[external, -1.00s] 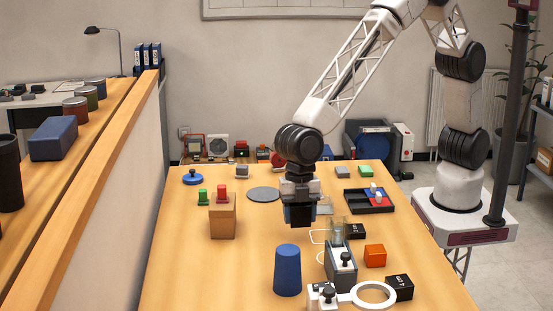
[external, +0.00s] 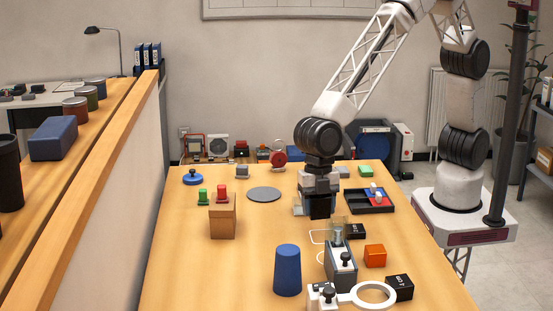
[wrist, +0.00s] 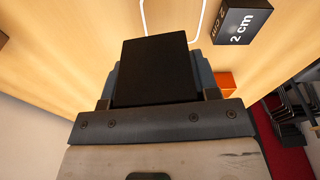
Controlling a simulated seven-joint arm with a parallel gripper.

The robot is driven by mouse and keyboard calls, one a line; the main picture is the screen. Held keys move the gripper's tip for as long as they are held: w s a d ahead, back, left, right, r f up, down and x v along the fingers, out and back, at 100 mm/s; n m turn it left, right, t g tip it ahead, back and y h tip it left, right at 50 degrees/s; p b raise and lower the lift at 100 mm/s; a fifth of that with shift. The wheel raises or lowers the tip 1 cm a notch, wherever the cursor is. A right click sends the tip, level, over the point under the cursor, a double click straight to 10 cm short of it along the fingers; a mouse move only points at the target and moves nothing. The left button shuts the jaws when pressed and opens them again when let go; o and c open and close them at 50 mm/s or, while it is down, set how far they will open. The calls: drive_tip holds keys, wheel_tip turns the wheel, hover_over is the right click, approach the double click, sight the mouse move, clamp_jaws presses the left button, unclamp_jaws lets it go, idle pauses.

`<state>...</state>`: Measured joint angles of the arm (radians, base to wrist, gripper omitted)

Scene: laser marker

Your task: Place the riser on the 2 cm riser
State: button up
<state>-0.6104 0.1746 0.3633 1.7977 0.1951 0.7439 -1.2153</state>
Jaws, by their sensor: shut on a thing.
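My gripper (external: 319,190) is shut on a black riser (external: 319,208) and holds it above the table. In the wrist view the held riser (wrist: 155,70) is a plain dark block between the fingers (wrist: 157,92). The 2 cm riser (external: 356,231), a low black block, lies on the table to the right of and nearer the camera than my gripper. It also shows in the wrist view (wrist: 242,24), up and right of the held riser, with "2 cm" on its side. The two risers are apart.
A grey fixture (external: 341,262) with a clear upright plate stands close to the 2 cm riser. An orange block (external: 375,256), a 4 cm black block (external: 399,287) and a white ring (external: 373,295) lie nearby. A blue cup-like piece (external: 287,270) and a dark tray (external: 370,202) flank the area.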

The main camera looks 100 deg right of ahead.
drive_tip(key=s+d+n, duration=0.1)
drive_tip(key=s+d, duration=0.2)
drive_tip(key=s, duration=0.4)
drive_tip(key=s+d+n, duration=0.1)
drive_tip(key=s+d, duration=0.2)
drive_tip(key=s, duration=0.4)
drive_tip(key=s+d+r+n, duration=0.1)
drive_tip(key=s+d, duration=0.3)
drive_tip(key=s, duration=0.4)
drive_tip(key=shift+a, duration=0.1)
hover_over(356, 229)
drive_tip(key=shift+w+f, duration=0.1)
drive_tip(key=shift+f, duration=0.6)
drive_tip(key=shift+f, duration=1.75)
drive_tip(key=shift+f, duration=0.15)
